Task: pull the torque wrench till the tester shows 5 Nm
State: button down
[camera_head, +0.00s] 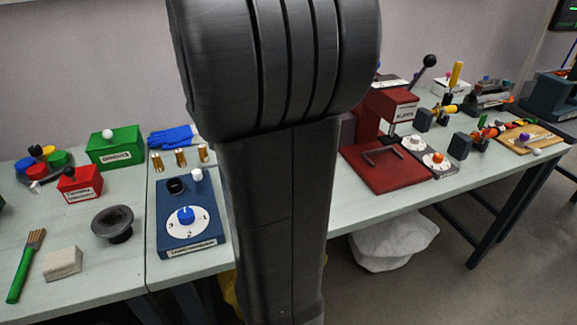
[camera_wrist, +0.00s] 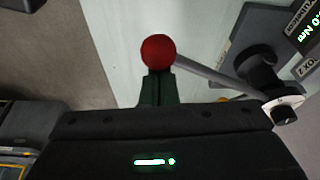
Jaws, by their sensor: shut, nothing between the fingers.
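In the wrist view the torque wrench (camera_wrist: 205,77) is a grey rod. A red ball (camera_wrist: 158,52) is at its left end, and its right end meets a dark and white round fitting (camera_wrist: 284,107) at the tester (camera_wrist: 255,38). The tester is a dark grey block with a green-lit display (camera_wrist: 311,33) at the right edge; only an upside-down "0 Nm" ending shows, the rest is cut off. My gripper (camera_wrist: 157,82) is shut with nothing between the fingers. Its tips are right at the red ball; I cannot tell if they touch. My arm hides this area in the head view.
A red press (camera_head: 385,170) stands on the right table (camera_head: 375,212). A white bag (camera_head: 393,243) lies below it.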

jog(key=shift+w+a, duration=0.1)
jog(key=shift+a, duration=0.3)
jog(key=shift+d, duration=0.1)
dwell(0.3)
jog(key=w+d, duration=0.2)
jog(key=d, duration=0.2)
jog(key=v, duration=0.9)
jog(key=shift+s+a, duration=0.25)
jog(key=shift+a, duration=0.05)
